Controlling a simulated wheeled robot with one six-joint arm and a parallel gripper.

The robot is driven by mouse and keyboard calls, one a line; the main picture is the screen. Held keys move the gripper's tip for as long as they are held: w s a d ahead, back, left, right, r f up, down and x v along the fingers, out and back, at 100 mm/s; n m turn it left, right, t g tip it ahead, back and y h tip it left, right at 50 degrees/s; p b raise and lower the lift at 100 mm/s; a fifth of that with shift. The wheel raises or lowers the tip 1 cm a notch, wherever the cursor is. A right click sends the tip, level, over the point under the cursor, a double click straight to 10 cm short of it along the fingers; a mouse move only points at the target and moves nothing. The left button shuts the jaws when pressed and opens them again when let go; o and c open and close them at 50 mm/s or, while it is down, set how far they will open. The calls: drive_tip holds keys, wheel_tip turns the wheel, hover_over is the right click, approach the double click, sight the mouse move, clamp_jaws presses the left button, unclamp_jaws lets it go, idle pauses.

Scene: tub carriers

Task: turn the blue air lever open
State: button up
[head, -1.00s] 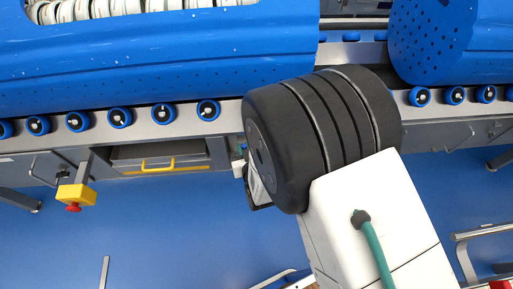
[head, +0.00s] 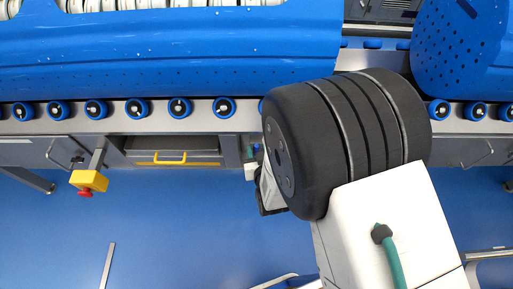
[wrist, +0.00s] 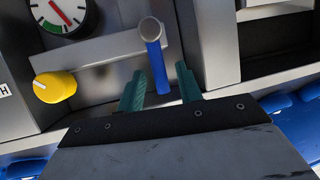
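The blue lever (wrist: 155,62) shows in the wrist view, reaching down from a round grey metal end (wrist: 151,30) in front of a grey panel. My gripper (wrist: 162,72) has two teal fingers, spread apart, one on each side of the lever's lower part. There is a visible gap on the right; whether the left finger touches the lever I cannot tell. In the head view my dark arm joint and white link cover most of the gripper and the lever's area.
A yellow knob (wrist: 55,87) and a round gauge (wrist: 62,14) sit left of the lever. In the head view a yellow box with a red button (head: 89,181) hangs below the roller conveyor, with a yellow-handled drawer (head: 170,157) beside it. Blue tubs (head: 200,55) lie above.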

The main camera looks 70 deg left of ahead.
drive_tip(key=v, duration=0.6)
drive_tip(key=shift+s+d, duration=0.1)
drive_tip(key=shift+d, duration=0.1)
drive_tip(key=d+f+h, duration=0.5)
drive_tip(key=d+h, duration=0.2)
drive_tip(key=d, duration=0.1)
drive_tip(key=w+d+r+m+g+h, duration=0.1)
drive_tip(key=w+d+r+m+h, duration=0.25)
drive_tip(key=w+d+r, duration=0.75)
drive_tip(key=w+d+r+m+g+h, duration=0.1)
drive_tip(key=w+d+r+m+h, duration=0.25)
drive_tip(key=w+d+r, duration=0.8)
drive_tip(key=s+d+r+m, duration=0.2)
drive_tip(key=d+r+m, duration=0.1)
drive_tip(key=d+r, duration=0.5)
drive_tip(key=s+d+r+m+t, duration=0.1)
drive_tip(key=s+d+r+m, duration=0.2)
drive_tip(key=d+r, duration=0.4)
drive_tip(key=s+d+r+m, duration=0.2)
drive_tip(key=d+r, duration=0.6)
drive_tip(key=d, duration=0.9)
drive_tip(key=shift+s+r+m+t+y, duration=0.3)
drive_tip(key=shift+r+m+t, duration=0.1)
drive_tip(key=shift+m, duration=0.3)
